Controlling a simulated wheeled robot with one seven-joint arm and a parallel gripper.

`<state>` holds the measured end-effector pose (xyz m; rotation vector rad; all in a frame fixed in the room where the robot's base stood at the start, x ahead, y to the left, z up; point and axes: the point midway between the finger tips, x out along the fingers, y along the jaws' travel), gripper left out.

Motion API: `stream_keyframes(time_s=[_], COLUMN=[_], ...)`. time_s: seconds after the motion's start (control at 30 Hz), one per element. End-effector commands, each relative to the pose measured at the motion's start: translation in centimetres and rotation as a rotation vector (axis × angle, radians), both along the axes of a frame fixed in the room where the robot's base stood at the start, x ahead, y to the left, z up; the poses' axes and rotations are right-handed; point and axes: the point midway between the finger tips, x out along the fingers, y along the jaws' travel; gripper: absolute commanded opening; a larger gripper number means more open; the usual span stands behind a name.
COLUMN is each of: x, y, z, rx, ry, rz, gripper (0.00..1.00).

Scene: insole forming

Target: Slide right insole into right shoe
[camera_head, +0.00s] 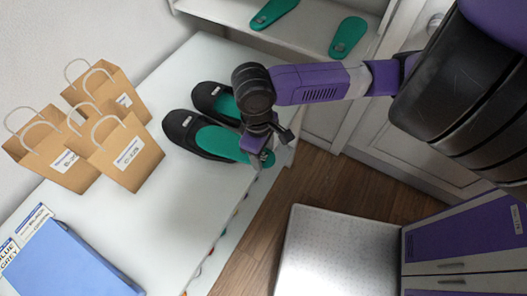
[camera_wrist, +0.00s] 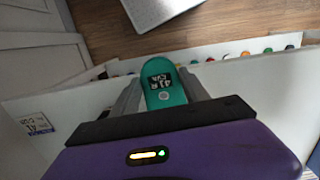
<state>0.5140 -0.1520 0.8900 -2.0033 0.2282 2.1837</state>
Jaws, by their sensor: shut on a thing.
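Two black shoes sit side by side on the white table. The nearer shoe (camera_head: 180,128) has a green insole (camera_head: 221,143) reaching from its opening out to my gripper (camera_head: 262,157). The insole's front part lies in or over the shoe; how deep it sits, I cannot tell. My gripper is shut on the insole's outer end, past the shoe's heel. In the wrist view the insole (camera_wrist: 163,85), with a dark printed label, sits between the two fingers (camera_wrist: 163,95). The farther shoe (camera_head: 204,92) has green showing inside, partly hidden by my arm.
Several paper bags (camera_head: 125,155) stand on the table at left. A blue box (camera_head: 70,262) lies at the front left. Two more green insoles (camera_head: 347,37) lie on a back shelf (camera_head: 305,30). A metal-topped stand (camera_head: 345,255) is at lower right, across the wooden floor.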

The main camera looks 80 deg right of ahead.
Motion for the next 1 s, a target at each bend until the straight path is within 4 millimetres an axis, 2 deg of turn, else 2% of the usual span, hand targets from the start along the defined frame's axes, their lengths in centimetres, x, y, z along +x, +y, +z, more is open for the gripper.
stream_keyframes(time_s=[1.0], x=[7.3], y=[-1.6], z=[-0.7], rx=[0.000], ry=[0.000], rz=[0.001], gripper=[0.13])
